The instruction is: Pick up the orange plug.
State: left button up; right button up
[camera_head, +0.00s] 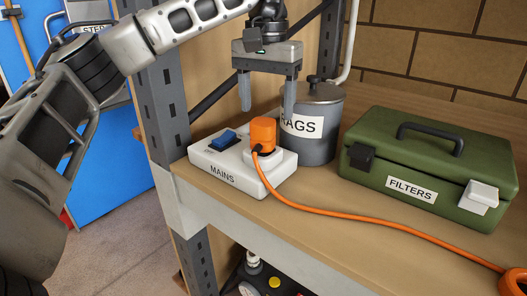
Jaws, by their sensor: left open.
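The orange plug (263,133) stands upright in the round socket of the white MAINS box (221,174). The box lies on the wooden shelf, and a blue switch (222,140) sits beside the plug. An orange cable (345,213) runs from the plug across the shelf to the right. My left gripper (267,108) is open and points down just above the plug. One finger is to the left of the plug, the other to its right in the picture. No contact with the plug can be made out. My right gripper is out of view.
A grey RAGS canister (316,147) stands close behind the plug, near the right finger. A green FILTERS case (426,159) with a handle is to the right. A dark metal post (165,100) rises at the shelf's left. The front of the shelf (340,240) is mostly bare.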

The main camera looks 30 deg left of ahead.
aim_at(264, 121)
pick_arm(q)
jog(key=shift+f, duration=0.75)
jog(key=f, duration=0.4)
jog(key=shift+a+f, duration=0.1)
jog(key=shift+a, duration=0.3)
jog(key=shift+f, duration=0.6)
jog(key=c, duration=1.1)
